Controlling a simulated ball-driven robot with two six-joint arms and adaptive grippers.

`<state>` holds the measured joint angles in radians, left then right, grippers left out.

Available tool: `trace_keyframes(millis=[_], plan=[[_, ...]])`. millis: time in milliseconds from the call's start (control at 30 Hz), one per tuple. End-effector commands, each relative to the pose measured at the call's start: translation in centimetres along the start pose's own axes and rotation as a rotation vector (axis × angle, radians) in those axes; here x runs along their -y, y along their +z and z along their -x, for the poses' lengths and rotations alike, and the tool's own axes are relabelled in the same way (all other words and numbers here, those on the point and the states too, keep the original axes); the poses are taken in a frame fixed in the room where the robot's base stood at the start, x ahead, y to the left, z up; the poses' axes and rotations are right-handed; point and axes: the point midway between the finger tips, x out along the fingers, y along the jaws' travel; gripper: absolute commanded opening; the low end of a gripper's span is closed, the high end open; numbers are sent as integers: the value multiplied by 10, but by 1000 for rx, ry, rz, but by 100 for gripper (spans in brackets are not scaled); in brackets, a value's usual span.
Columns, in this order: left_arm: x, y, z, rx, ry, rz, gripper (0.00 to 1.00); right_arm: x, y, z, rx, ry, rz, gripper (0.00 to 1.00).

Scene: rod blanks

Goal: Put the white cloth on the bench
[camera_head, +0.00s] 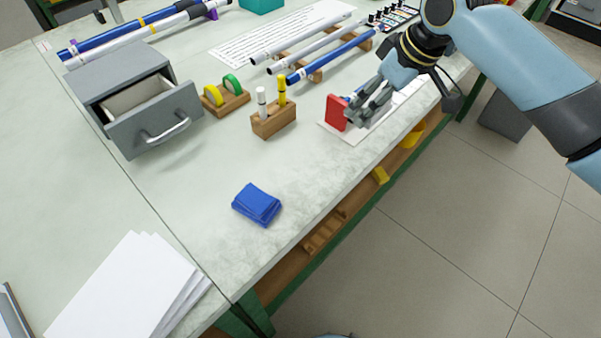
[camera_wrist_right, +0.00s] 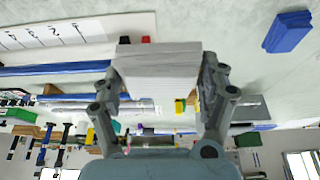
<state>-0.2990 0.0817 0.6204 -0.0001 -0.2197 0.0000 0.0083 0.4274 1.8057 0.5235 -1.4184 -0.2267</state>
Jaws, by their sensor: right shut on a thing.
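My right gripper (camera_head: 365,108) is low over the front of the bench (camera_head: 210,190), beside an upright red block (camera_head: 336,112). In the right wrist view it (camera_wrist_right: 158,85) is shut on a pale, layered block that looks like the folded white cloth (camera_wrist_right: 158,65). In the head view the fingers hide most of what they hold, so I cannot tell whether it touches the bench. My left gripper is not in view.
A folded blue cloth (camera_head: 257,204) lies nearer. A wooden marker block (camera_head: 274,122), tape holder (camera_head: 228,101) and grey open drawer unit (camera_head: 150,110) stand to the left. Rods (camera_head: 310,48) rest behind. Paper sheets (camera_head: 125,290) lie at lower left. The bench between blue cloth and mat is clear.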

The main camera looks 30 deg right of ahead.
Motion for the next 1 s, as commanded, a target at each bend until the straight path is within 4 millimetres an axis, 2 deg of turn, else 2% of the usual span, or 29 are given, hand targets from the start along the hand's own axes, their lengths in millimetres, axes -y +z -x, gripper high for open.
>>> trace_keyframes(millis=[167,333,500,633,833,1000], plan=[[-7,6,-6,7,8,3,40,5,8,-14,-2,-2,-3,47],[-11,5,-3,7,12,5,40,36,-5,-41,-3,-7,-7,47],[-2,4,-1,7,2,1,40,68,-19,-73,-2,-5,-4,47],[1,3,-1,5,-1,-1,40,85,-26,-91,0,-2,-3,47],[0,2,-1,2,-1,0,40,93,-27,-105,2,2,-1,47],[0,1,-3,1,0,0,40,93,-17,-129,2,2,0,47]])
